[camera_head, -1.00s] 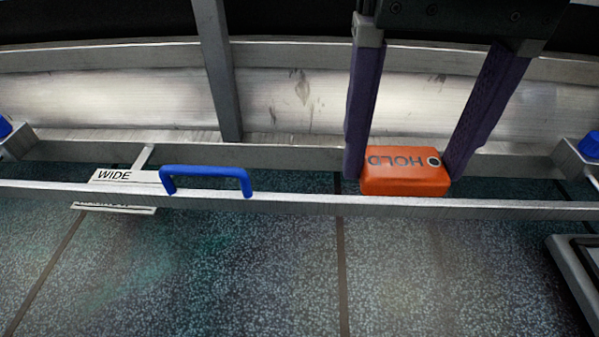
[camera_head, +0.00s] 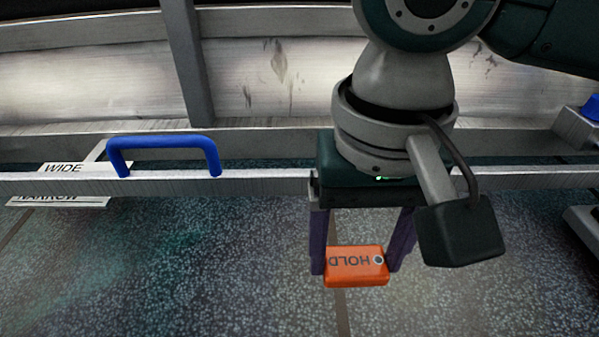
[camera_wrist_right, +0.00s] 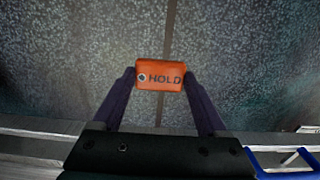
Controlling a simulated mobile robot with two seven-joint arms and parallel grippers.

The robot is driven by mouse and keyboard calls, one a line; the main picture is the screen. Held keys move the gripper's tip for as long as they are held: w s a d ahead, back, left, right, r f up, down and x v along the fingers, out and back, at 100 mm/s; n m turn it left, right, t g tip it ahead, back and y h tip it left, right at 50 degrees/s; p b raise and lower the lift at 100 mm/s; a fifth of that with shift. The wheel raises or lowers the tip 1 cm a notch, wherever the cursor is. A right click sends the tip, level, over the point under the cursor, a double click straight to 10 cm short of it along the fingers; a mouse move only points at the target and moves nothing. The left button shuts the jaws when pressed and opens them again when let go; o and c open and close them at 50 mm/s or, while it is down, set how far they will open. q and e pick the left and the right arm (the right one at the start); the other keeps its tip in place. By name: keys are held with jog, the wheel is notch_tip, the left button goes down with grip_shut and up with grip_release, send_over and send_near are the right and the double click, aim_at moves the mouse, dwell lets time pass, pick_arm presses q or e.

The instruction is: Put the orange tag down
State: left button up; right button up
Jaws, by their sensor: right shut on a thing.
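The orange tag (camera_head: 357,266) is a small block marked HOLD with a dark round spot near one end. My right gripper (camera_head: 356,262) is shut on it, with one purple finger at each end of the tag. In the head view the tag is in front of the near metal rail, over the speckled floor. In the right wrist view the tag (camera_wrist_right: 160,76) sits between the fingertips of my right gripper (camera_wrist_right: 160,78), with only floor around it. I cannot tell how high it is above the floor. My left gripper is not in view.
A blue handle (camera_head: 164,147) stands on the metal rail (camera_head: 260,183) left of the gripper. WIDE and NARROW labels (camera_head: 66,168) are at the far left. A blue knob (camera_head: 591,107) is at the right edge. The speckled floor (camera_head: 200,270) in front is clear.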

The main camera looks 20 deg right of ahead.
aim_at(356, 261)
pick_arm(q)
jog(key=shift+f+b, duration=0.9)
pick_arm(e)
notch_tip(356, 261, down, 4)
jog(key=shift+f, duration=0.25)
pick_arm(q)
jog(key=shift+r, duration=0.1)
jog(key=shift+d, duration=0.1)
pick_arm(e)
jog(key=o, duration=1.2)
jog(key=shift+o, duration=0.2)
